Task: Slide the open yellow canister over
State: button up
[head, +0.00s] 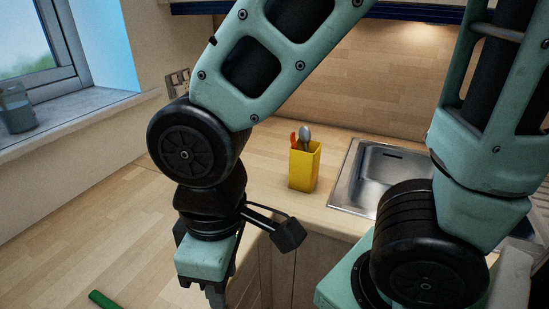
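The open yellow canister (303,168) stands upright on the wooden worktop, left of the sink. An orange-red utensil (293,142) and a grey spoon-like utensil (305,134) stick out of its top. My gripper (217,294) hangs at the lower middle, nearer to the camera and left of the canister, apart from it. The gripper's fingertips are cut off by the bottom edge of the picture, so its opening does not show.
A steel sink (373,172) lies close to the right of the canister. The worktop (120,225) to the left is mostly clear, with a green object (104,299) at the bottom edge. A glass jar (15,108) stands on the windowsill. Cupboard fronts (311,269) drop below the worktop edge.

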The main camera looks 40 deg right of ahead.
aim_at(304, 166)
jog(key=z, duration=0.4)
jog(key=j+z, duration=0.15)
jog(key=z, duration=0.2)
jog(key=j+z, duration=0.1)
jog(key=z, duration=0.3)
jog(key=i+j, duration=0.05)
